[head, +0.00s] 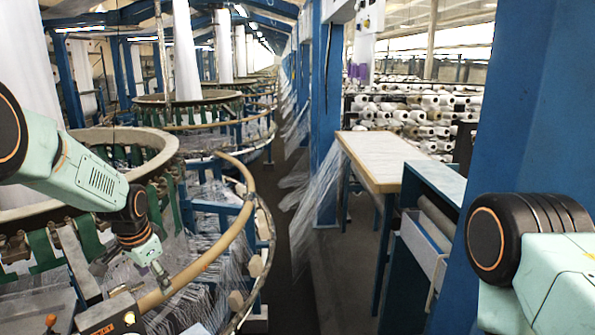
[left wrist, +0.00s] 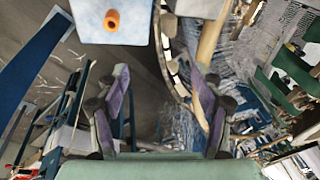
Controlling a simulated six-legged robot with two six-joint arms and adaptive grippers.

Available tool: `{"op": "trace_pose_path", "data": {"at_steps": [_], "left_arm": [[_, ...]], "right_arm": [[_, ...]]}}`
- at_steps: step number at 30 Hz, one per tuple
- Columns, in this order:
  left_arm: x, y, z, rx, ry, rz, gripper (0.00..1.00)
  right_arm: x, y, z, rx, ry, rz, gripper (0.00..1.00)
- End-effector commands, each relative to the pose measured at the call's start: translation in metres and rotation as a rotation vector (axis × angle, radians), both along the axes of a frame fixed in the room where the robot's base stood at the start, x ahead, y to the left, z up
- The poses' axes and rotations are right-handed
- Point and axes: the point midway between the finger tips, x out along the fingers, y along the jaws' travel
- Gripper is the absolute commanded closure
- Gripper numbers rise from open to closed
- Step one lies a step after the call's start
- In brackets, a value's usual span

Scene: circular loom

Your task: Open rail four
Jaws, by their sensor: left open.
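A curved tan rail (head: 215,252) runs around the near circular loom (head: 130,140) in the head view. A tan rail (left wrist: 210,40) also shows in the left wrist view, behind the right finger. I cannot tell which rail is number four; no number is readable. My left gripper (head: 158,275) points down over the near rail in the head view, small and partly blending with the threads. In the left wrist view its two purple-grey fingers (left wrist: 160,105) stand wide apart with nothing between them. Contact with the rail cannot be judged. My right gripper is out of view.
A narrow table (head: 385,155) and blue frame stand right of the dark aisle (head: 305,250). An orange cylinder (left wrist: 112,20) sits on a pale surface in the left wrist view. A blue post (head: 530,110) blocks the right. More looms stand behind.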

Motion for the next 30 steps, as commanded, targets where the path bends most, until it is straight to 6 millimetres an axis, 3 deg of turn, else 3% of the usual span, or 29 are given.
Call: {"op": "trace_pose_path", "data": {"at_steps": [1, 6, 11, 15, 21, 27, 30], "left_arm": [[-0.017, -0.01, -0.028, -0.015, 0.024, 0.016, 0.33], [-0.085, -0.042, -0.111, -0.074, 0.07, 0.108, 0.33], [-0.169, -0.067, -0.171, -0.117, 0.119, 0.218, 0.33], [-0.252, -0.083, -0.204, -0.139, 0.163, 0.326, 0.33], [-0.353, -0.093, -0.217, -0.141, 0.207, 0.466, 0.33], [-0.426, -0.095, -0.208, -0.125, 0.238, 0.567, 0.33], [-0.447, -0.095, -0.207, -0.12, 0.239, 0.602, 0.33]], "right_arm": [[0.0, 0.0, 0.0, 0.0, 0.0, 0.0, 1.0], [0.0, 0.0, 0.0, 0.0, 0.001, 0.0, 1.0], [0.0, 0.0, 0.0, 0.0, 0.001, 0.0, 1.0], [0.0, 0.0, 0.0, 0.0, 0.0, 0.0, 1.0], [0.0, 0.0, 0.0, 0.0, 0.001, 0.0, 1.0], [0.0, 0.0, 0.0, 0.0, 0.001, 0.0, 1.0], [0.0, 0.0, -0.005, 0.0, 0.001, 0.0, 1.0]]}}
